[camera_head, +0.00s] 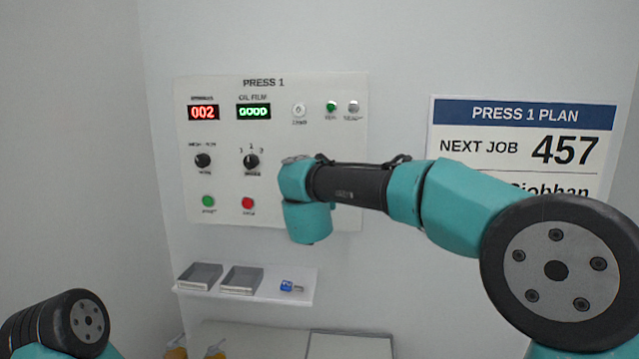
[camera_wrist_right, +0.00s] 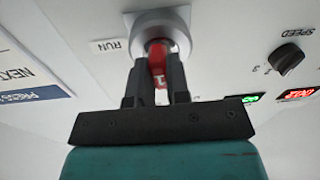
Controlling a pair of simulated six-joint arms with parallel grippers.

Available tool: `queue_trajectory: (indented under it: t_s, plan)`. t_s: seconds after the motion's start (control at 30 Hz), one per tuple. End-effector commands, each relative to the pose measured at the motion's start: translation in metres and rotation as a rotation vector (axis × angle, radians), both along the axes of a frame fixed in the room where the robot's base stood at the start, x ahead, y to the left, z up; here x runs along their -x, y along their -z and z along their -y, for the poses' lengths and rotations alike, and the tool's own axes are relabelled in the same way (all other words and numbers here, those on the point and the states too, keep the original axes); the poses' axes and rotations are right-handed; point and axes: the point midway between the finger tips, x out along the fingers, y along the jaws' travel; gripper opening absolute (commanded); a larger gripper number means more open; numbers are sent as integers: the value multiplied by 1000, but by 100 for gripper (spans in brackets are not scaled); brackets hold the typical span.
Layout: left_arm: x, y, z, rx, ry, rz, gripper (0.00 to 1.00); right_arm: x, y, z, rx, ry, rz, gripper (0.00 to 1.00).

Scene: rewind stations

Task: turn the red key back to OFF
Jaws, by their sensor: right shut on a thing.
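The red key (camera_wrist_right: 158,58) sits in a round silver key switch (camera_wrist_right: 168,25) in the right wrist view. My right gripper (camera_wrist_right: 157,72) is shut on the key, one finger on each side. A RUN label (camera_wrist_right: 110,46) lies left of the switch; no OFF label shows. In the head view, my right arm covers the key, the switch and the gripper in front of the PRESS 1 panel (camera_head: 225,130). Part of my left arm shows at the lower left; its gripper is out of view.
The panel has a red display (camera_head: 203,113), a green display (camera_head: 254,112), black knobs, and a green (camera_head: 208,202) and a red button (camera_head: 247,204). Below, a shelf (camera_head: 250,302) holds two grey trays (camera_head: 199,276) and a small blue item (camera_head: 286,286). A plan sign (camera_head: 520,115) hangs right.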

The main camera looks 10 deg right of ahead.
Motion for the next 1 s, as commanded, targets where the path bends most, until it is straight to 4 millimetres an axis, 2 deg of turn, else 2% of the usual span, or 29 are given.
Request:
queue_trajectory:
  t_s: [0.03,0.33,0.57,0.73,0.87,1.0]
  plan:
    - [0,0,0,0,0,0,0,0,1,0,15,1,-6,18]
    - [0,0,0,0,0,0,0,0,0,0,10,1,-3,46]
    - [0,0,0,0,0,0,0,0,0,0,9,1,-3,46]
    - [0,0,0,0,0,0,0,8,0,-1,9,0,-3,46]
    - [0,0,0,0,0,0,0,23,0,-4,8,-1,-2,46]
    - [0,0,0,0,0,0,0,47,0,-9,9,-2,-2,46]
